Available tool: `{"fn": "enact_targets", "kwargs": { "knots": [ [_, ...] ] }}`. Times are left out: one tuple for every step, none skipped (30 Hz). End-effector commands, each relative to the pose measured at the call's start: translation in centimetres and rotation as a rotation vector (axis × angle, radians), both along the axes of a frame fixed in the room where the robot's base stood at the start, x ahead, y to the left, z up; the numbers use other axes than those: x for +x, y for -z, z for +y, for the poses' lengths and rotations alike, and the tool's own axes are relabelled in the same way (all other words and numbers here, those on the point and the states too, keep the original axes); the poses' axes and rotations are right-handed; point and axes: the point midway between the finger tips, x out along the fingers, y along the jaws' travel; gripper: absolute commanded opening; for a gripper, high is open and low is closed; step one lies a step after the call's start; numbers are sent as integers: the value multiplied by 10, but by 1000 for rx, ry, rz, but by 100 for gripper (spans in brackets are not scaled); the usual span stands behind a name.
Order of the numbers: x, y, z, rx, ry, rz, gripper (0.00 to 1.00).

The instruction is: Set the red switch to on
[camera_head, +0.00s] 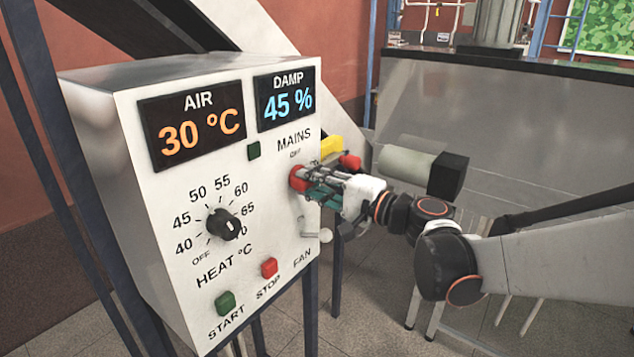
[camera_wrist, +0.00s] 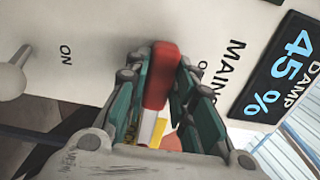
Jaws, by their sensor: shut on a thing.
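The red switch (camera_head: 298,178) is on the white control panel (camera_head: 165,195), below the MAINS and OFF lettering. In the wrist view its red handle (camera_wrist: 162,72) stands out from the panel between my fingers. My gripper (camera_head: 316,184) reaches it from the right and is shut on the handle. In the wrist view, the fingers of my gripper (camera_wrist: 160,88) lie along both sides of the handle. The ON mark (camera_wrist: 66,55) is left of the handle there, and the OFF mark, to its right, is partly hidden. The handle's exact setting is hard to tell.
A silver lever (camera_head: 312,230) is just below my gripper, above the FAN label. A yellow part (camera_head: 331,146) with a red knob (camera_head: 350,161) is close behind my gripper at the box's side. A heat dial (camera_head: 223,224), green button (camera_head: 225,303) and red button (camera_head: 269,267) are lower left.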

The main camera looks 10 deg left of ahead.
Motion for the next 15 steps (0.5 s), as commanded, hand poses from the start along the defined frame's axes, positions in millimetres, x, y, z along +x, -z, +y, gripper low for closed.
{"fn": "enact_targets", "kwargs": {
  "knots": [
    [0,1,0,-1,1,1,0],
    [0,1,0,-1,1,1,0],
    [0,1,0,-1,1,1,0],
    [0,1,0,-1,1,1,0],
    [0,1,0,-1,1,1,0],
    [0,1,0,-1,1,1,0],
    [0,1,0,-1,1,1,28],
    [0,1,0,-1,1,1,34],
    [0,1,0,-1,1,0,43],
    [0,1,0,0,1,0,43],
    [0,1,0,0,1,0,43],
    [0,0,0,0,1,0,43],
    [0,0,0,0,1,0,43],
    [0,0,0,0,0,0,43],
    [0,0,0,0,0,0,43]
  ]
}}
